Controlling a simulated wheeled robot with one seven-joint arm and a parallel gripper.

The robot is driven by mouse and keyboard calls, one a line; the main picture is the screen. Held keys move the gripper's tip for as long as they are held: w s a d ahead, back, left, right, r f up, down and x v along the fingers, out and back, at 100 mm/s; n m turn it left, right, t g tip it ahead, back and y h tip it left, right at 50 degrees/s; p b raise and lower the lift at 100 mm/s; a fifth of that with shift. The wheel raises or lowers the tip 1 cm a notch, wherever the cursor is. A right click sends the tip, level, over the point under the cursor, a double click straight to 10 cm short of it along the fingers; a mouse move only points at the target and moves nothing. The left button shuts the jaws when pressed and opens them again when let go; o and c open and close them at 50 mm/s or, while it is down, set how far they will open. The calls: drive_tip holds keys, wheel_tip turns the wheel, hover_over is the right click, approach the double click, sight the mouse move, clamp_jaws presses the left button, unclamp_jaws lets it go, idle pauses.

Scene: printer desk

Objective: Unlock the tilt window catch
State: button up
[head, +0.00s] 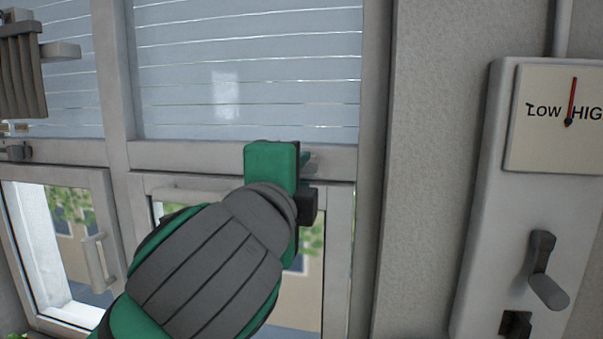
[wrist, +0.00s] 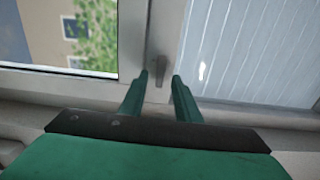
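The window catch (wrist: 161,71) is a small grey lever on the pale window frame, seen in the wrist view. My gripper (wrist: 160,78) has two green fingers, apart, one on each side of the catch's line. The fingertips are close to the catch's lower end, and I cannot tell whether they touch it. In the head view my gripper (head: 308,161) is up against the frame bar above the right lower window (head: 338,240). My green and grey arm hides the catch and much of that window there.
The left lower window (head: 102,200) stands tilted, with a white handle (head: 96,262). Blinds (head: 245,60) cover the upper panes. A grey wall box (head: 485,250) with a LOW/HIGH dial (head: 555,120) and a lever (head: 545,270) is at the right.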

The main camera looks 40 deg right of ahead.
drive_tip(key=v, duration=0.9)
drive_tip(key=shift+s, duration=0.15)
